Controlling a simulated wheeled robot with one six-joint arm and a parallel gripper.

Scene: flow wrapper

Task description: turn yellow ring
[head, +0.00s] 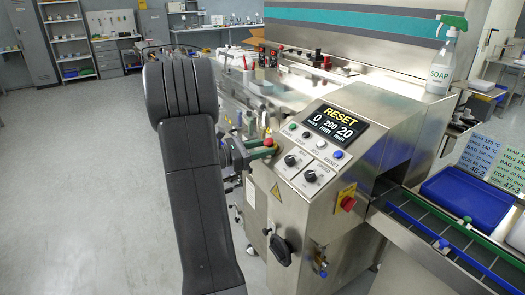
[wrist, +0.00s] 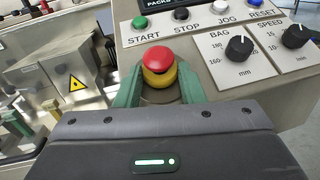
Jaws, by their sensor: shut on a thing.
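The yellow ring (wrist: 160,78) sits under a red mushroom button (wrist: 159,60) at the corner of the control panel, in the wrist view. My gripper (wrist: 159,88) has its green fingers on either side of the ring and is shut on it. In the head view my gripper (head: 262,152) reaches the panel's left edge, with the red button top (head: 268,142) showing just above its fingers. The ring itself is mostly hidden there by the fingers.
The panel's START (wrist: 140,22), STOP (wrist: 187,23) and JOG buttons and the black BAG knob (wrist: 239,48) lie close by. The display (head: 334,125) reads RESET. A second red button (head: 348,203) on a yellow plate is on the machine's front. Open floor lies left.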

